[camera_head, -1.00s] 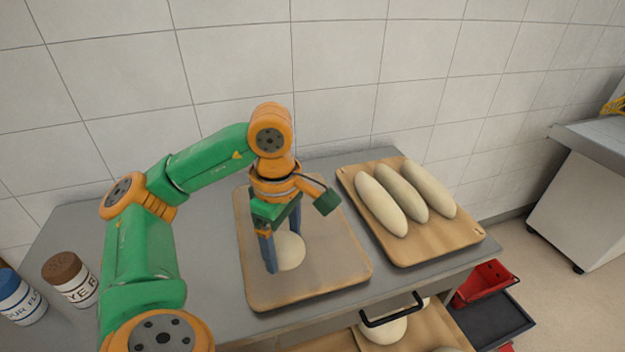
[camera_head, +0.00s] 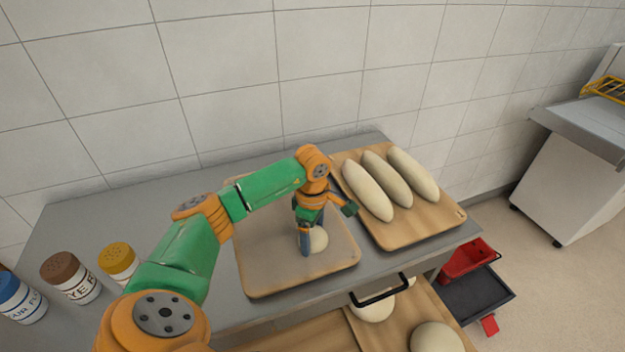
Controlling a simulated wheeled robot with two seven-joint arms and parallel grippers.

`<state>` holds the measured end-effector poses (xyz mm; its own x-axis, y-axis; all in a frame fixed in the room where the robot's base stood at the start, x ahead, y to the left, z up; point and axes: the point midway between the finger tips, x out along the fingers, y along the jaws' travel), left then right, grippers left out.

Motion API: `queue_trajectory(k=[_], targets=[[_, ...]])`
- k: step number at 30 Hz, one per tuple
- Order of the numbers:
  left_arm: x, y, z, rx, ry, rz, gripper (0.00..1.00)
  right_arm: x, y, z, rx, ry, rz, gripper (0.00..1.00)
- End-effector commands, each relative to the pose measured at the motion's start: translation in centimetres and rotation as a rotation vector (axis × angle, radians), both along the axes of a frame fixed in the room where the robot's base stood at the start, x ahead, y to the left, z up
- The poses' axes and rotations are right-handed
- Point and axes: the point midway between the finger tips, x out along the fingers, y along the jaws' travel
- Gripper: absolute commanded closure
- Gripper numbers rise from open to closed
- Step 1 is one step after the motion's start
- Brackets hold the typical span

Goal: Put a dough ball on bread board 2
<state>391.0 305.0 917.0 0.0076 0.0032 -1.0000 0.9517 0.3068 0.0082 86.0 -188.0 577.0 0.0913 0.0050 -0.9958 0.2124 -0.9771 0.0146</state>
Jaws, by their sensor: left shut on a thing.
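My left gripper (camera_head: 312,240) points down over a wooden board (camera_head: 265,270) on the grey table, with its blue fingers at a pale round dough ball (camera_head: 319,238). It is shut on this ball, which is partly hidden by a finger; I cannot tell whether the ball touches the board. A second wooden board (camera_head: 420,228) to the right holds three long pale loaves (camera_head: 368,190). My right gripper is not in view.
An open drawer below with a black handle (camera_head: 380,290) holds more dough balls (camera_head: 436,337) on boards. Jars, one with a brown lid (camera_head: 60,268), stand at the left. A red bin (camera_head: 468,259) is at the lower right. The table's back left is clear.

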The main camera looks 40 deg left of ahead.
Motion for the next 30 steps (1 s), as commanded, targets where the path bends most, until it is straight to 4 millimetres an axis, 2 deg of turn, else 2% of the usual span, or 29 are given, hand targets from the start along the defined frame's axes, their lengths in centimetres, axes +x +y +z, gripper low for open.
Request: queue_trajectory(k=[4,5,6,7,13,15,17,20,25,29,30], targets=[[0.0,0.0,-0.5,0.0,0.0,0.0,0.71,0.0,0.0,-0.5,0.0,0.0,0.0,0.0],[0.0,0.0,-0.5,0.0,0.0,0.0,0.15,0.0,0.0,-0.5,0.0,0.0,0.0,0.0],[0.0,0.0,-0.3,0.0,0.0,0.0,0.04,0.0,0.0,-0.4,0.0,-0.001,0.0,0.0],[0.0,0.0,-0.3,0.0,0.0,0.0,0.0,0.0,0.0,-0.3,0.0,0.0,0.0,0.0],[0.0,0.0,-0.3,0.0,0.0,0.001,0.0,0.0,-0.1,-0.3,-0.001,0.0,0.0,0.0],[0.0,0.0,0.2,-0.001,0.0,0.001,0.0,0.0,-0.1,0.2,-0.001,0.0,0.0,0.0],[0.1,0.0,0.6,0.0,-0.002,0.001,0.0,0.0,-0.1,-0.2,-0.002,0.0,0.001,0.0],[0.1,0.1,2.4,0.001,-0.006,0.0,0.0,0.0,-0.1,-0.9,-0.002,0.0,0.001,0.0],[0.1,0.0,6.9,-0.001,-0.008,0.0,0.0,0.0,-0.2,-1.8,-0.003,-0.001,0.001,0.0],[0.0,0.0,9.9,-0.001,-0.006,0.001,0.0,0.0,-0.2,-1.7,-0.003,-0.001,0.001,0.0],[0.0,0.0,10.9,0.001,-0.004,0.002,0.0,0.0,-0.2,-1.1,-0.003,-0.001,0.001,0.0]])
